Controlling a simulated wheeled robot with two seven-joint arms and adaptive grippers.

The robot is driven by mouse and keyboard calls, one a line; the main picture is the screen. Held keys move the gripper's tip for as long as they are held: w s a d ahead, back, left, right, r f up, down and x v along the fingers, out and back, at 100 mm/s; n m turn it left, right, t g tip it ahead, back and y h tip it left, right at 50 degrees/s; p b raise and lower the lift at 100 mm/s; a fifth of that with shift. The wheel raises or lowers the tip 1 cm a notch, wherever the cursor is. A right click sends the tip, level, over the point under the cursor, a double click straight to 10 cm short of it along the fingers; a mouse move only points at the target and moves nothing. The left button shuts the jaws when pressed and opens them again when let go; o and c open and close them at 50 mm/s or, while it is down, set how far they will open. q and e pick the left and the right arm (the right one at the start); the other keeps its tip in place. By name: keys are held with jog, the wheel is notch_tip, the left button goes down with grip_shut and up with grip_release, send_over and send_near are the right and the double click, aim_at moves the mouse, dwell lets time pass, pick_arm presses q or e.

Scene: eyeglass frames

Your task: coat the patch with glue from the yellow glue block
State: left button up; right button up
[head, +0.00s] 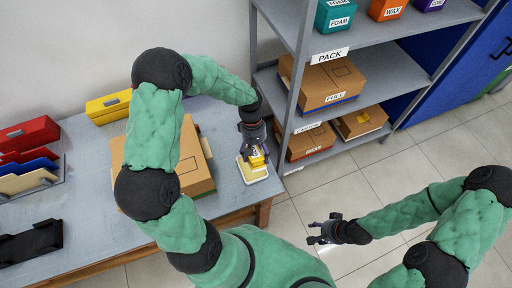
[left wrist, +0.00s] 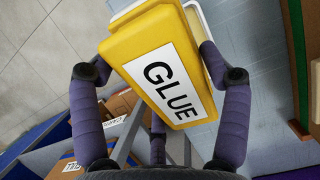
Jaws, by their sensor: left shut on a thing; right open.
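My left gripper (head: 256,150) is shut on the yellow glue block (head: 257,161) at the right end of the table. In the left wrist view the block (left wrist: 165,68) fills the middle, with a white GLUE label, and the dark fingers hold it from both sides. A small pale, white-edged piece (head: 262,176) lies under the block on the table. I cannot tell if the block touches it. I cannot make out a separate patch; the block and gripper may hide it. My right gripper (head: 324,231) is open and empty, off the table's right side.
A cardboard box (head: 197,184) stands on the table (head: 92,220) just left of the block. A yellow box (head: 108,107), a red box (head: 30,133), a rack of coloured boards (head: 30,182) and a black holder (head: 32,242) are further left. A shelf (head: 330,52) stands close on the right.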

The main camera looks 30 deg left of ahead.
pick_arm(q)
jog(key=shift+s+a+r+n, duration=0.1)
jog(key=shift+s+n, duration=0.1)
jog(key=shift+n, duration=0.1)
jog(key=b, duration=0.4)
send_near(258, 174)
jog(key=shift+s+d+f, duration=0.4)
jog(key=shift+s, duration=0.1)
jog(key=shift+f+b, duration=0.85)
jog(key=shift+f, duration=0.55)
jog(key=shift+f, duration=0.4)
dwell(0.4)
jog(key=shift+r+p, duration=2.9)
jog(key=shift+r, duration=1.2)
